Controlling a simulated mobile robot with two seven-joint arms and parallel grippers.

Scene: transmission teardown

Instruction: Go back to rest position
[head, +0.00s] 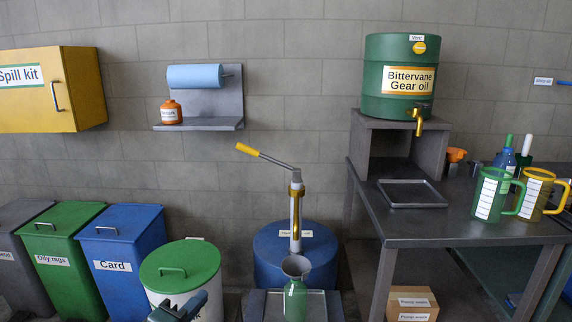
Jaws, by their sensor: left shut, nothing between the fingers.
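My left gripper (178,308) shows at the bottom edge of the head view, in front of the white drum with the green lid (180,266). Its fingers are shut with nothing between them. Most of my left arm is cut off by the bottom edge. My right gripper is not in view.
A green bottle (296,301) with a funnel (296,266) stands below the hand pump on the blue drum (267,258). Lidded bins (124,259) stand at left. The dark table (455,228) at right bears a tray (411,194), measuring jugs (491,196) and the raised oil drum (381,78).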

